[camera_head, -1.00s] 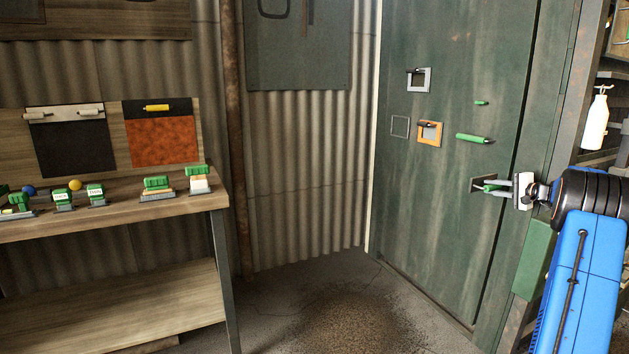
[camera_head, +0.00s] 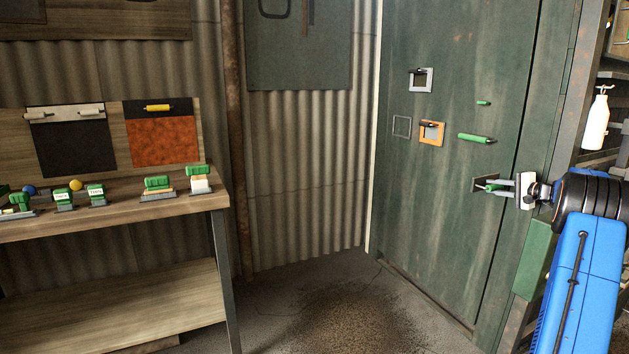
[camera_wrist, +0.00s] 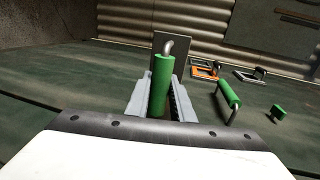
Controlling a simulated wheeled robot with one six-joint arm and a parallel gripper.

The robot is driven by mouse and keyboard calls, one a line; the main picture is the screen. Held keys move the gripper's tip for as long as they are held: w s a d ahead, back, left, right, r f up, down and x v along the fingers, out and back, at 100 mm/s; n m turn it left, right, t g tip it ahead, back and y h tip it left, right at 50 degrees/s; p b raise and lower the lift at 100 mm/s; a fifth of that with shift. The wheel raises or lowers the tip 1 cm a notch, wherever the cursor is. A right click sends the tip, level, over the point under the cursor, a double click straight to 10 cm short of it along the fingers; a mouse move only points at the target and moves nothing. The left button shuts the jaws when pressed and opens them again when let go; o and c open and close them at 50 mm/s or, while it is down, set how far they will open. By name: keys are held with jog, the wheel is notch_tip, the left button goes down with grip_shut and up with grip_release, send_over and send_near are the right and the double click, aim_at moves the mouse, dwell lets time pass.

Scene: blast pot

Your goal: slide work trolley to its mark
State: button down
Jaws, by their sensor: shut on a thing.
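I cannot make out a work trolley or a floor mark in either view. My gripper (camera_head: 497,187) is at the right, against the tall green metal panel (camera_head: 440,230). It is shut on an upright green handle (camera_wrist: 161,85), whose bent metal rod rises from a grey plate (camera_wrist: 188,58). In the wrist view the handle stands between the two grey jaws. In the head view the jaws and wrist hide most of it, and only part of the grey plate (camera_head: 479,182) shows.
More fittings sit on the panel: a green bar handle (camera_head: 475,138), a small green knob (camera_head: 484,103), an orange frame (camera_head: 431,132) and a grey frame (camera_head: 421,80). A wooden bench (camera_head: 150,212) with green-handled tools stands left. Bare floor (camera_head: 345,315) lies between.

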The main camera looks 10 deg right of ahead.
jog(key=shift+w+d, duration=0.1)
jog(key=shift+d, duration=0.35)
jog(key=c, duration=0.7)
grip_release()
jog(key=shift+c, duration=0.2)
jog(key=shift+a, duration=0.1)
jog(key=f+v, duration=0.1)
jog(key=v, duration=0.6)
jog(key=shift+s, duration=0.5)
jog(key=shift+f, duration=0.15)
